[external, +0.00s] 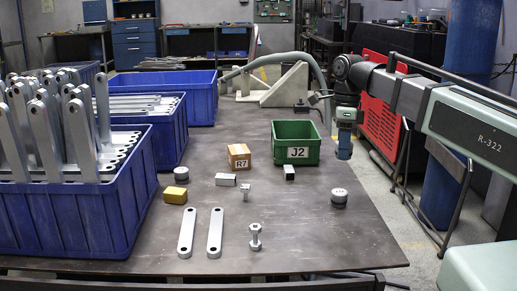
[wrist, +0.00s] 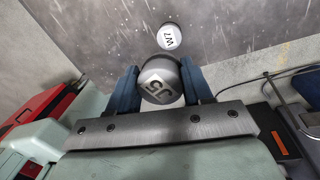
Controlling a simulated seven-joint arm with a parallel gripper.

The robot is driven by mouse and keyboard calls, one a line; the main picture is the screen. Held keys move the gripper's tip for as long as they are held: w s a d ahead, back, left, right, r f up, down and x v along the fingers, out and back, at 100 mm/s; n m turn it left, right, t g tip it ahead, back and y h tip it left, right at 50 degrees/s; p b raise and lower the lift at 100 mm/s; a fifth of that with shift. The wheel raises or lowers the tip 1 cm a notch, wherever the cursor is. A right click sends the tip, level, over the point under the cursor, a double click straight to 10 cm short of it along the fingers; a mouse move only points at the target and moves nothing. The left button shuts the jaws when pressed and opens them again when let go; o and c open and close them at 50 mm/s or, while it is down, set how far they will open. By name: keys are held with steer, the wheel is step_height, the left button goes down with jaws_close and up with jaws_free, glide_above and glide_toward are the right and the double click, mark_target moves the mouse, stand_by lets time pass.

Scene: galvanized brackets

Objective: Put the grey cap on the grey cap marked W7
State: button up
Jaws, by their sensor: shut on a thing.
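My gripper (external: 344,151) hangs above the right part of the table, its blue fingers pointing down. In the wrist view its fingers (wrist: 159,76) are shut on a round grey cap (wrist: 158,88) with a light label that I cannot read surely. The external view does not show the held cap clearly. The cap marked W7 (wrist: 169,38) appears just beyond the held cap in the wrist view, apart from it. A short grey cap (external: 339,197) stands upright on the table below my gripper, seemingly this same one.
Another grey cap (external: 181,174) stands far left, by a yellow block (external: 175,195). The R7 box (external: 239,157), green J2 bin (external: 296,142), small blocks, bolts and two flat brackets (external: 215,233) lie between. Blue crates (external: 75,220) line the left. Table around the right cap is clear.

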mark_target(339, 192)
steer(key=shift+f, duration=5)
steer(key=shift+f, duration=0.15)
steer(key=o, duration=1.1)
steer(key=r, duration=0.4)
steer(key=w+r, duration=0.1)
steer(key=r, duration=0.7)
steer(key=shift+w+d+r, duration=0.15)
steer(key=shift+w, duration=0.05)
